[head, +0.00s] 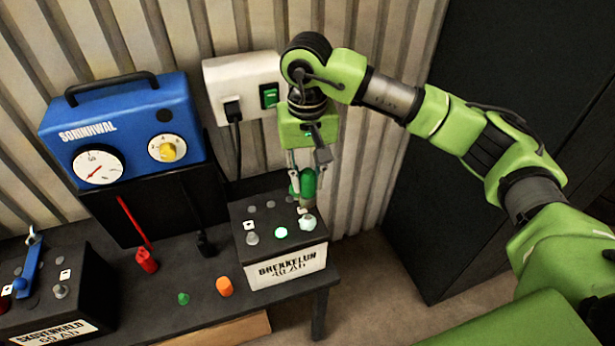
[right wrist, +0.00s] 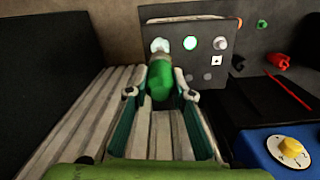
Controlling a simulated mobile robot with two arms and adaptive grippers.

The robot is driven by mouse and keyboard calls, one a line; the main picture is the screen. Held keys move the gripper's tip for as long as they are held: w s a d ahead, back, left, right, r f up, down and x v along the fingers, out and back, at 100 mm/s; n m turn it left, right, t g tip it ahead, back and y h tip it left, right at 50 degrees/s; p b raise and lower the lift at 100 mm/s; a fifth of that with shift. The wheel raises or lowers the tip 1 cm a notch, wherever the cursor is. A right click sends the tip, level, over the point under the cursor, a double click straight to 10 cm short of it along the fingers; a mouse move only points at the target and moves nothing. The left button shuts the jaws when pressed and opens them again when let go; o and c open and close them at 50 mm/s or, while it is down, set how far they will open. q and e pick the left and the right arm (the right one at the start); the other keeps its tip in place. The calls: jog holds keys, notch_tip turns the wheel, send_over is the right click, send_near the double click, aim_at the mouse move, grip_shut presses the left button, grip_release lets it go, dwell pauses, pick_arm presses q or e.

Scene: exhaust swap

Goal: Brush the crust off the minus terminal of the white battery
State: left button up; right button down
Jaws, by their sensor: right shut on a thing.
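The white-fronted battery (head: 285,268), labelled BREKKELUN, stands at the right end of the bench, its dark top facing up. A lumpy pale crust covers its right post (head: 307,223); the crust also shows in the right wrist view (right wrist: 160,45). The left post (head: 252,238) is bare grey, and a pale green round spot (head: 281,233) lies between them. My right gripper (head: 303,178) is shut on the green brush handle (right wrist: 159,80), just behind the crusted post. My left gripper is out of view.
Red (head: 147,262) and black (head: 207,245) clamps, a green cap (head: 183,298) and an orange cap (head: 224,286) lie left of the battery. Another battery (head: 60,290) sits far left. A wall socket (head: 240,85) is behind.

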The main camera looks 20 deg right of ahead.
aim_at(307, 193)
notch_tip(307, 193, down, 3)
jog(key=shift+f+b, duration=0.1)
jog(key=shift+b, duration=1.1)
jog(key=shift+f+b, duration=0.75)
jog(key=shift+f, duration=0.05)
jog(key=shift+b, duration=0.95)
jog(key=shift+f+b, duration=1.55)
jog(key=shift+b, duration=0.1)
jog(key=c, duration=1.7)
grip_release()
jog(key=shift+r, duration=0.1)
